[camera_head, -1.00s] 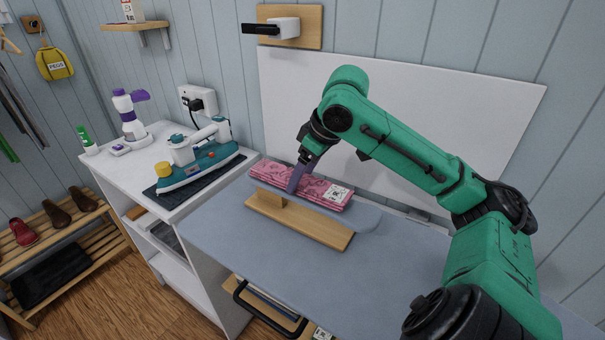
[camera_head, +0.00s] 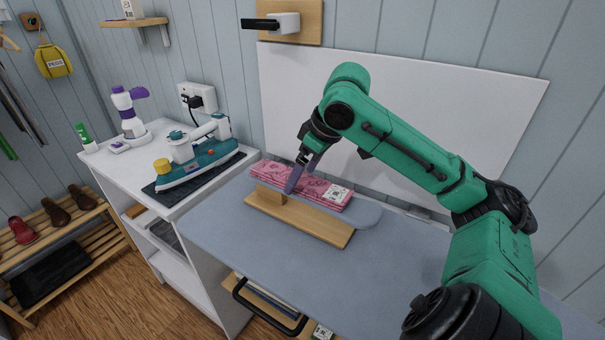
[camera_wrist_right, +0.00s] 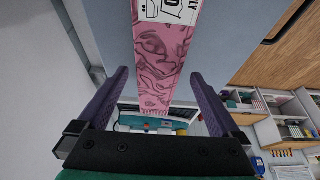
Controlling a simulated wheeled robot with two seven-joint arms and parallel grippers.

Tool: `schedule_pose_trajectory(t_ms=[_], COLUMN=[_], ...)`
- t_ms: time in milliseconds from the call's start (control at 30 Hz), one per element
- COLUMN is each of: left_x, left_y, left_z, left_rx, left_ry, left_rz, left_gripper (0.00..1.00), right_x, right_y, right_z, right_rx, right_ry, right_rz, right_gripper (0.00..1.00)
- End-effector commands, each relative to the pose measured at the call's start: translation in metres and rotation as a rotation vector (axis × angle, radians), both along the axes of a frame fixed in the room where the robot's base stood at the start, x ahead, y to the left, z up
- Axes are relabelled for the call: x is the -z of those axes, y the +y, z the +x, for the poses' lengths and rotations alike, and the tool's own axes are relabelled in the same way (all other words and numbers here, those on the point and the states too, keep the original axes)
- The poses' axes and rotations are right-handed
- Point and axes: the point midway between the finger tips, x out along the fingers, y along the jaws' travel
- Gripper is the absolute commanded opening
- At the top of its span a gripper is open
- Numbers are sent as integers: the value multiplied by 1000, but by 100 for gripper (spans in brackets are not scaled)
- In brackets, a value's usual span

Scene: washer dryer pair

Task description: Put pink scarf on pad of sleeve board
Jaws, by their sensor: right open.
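The folded pink scarf (camera_head: 318,190), with a white label near its right end, appears to lie along the grey-blue pad (camera_head: 368,215) of the sleeve board. The pad's rounded right end shows bare beyond it. The sleeve board's wooden base (camera_head: 310,224) and post stand in front of and below the pad. My right gripper (camera_head: 298,180) is open over the left part of the scarf. In the right wrist view the scarf (camera_wrist_right: 162,60) runs between the two spread purple fingers (camera_wrist_right: 160,90), with a gap on each side. My left gripper is not in view.
The blue-grey ironing surface (camera_head: 240,240) is clear at the front. A teal iron (camera_head: 200,165) rests on a dark mat on the white cabinet to the left. A white board (camera_head: 440,110) stands against the wall behind.

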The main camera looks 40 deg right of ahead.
Motion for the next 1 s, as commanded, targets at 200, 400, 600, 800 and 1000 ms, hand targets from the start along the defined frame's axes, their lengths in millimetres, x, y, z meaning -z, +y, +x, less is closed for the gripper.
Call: schedule_pose_trajectory(t_ms=[200,400,600,800,1000], left_x=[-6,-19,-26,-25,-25], left_y=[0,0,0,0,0], left_z=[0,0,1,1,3], left_rx=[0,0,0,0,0], left_ry=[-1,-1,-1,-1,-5], left_rz=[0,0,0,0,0], left_gripper=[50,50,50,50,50], right_x=[-50,-105,-130,-130,-130], right_y=[-7,-13,-16,-16,-16], right_z=[-18,-40,-51,-52,-52], right_rx=[3,3,1,0,1], right_ry=[-9,-6,-3,-1,-1], right_rz=[-4,-3,-2,-1,-1], right_gripper=[100,100,100,100,100])
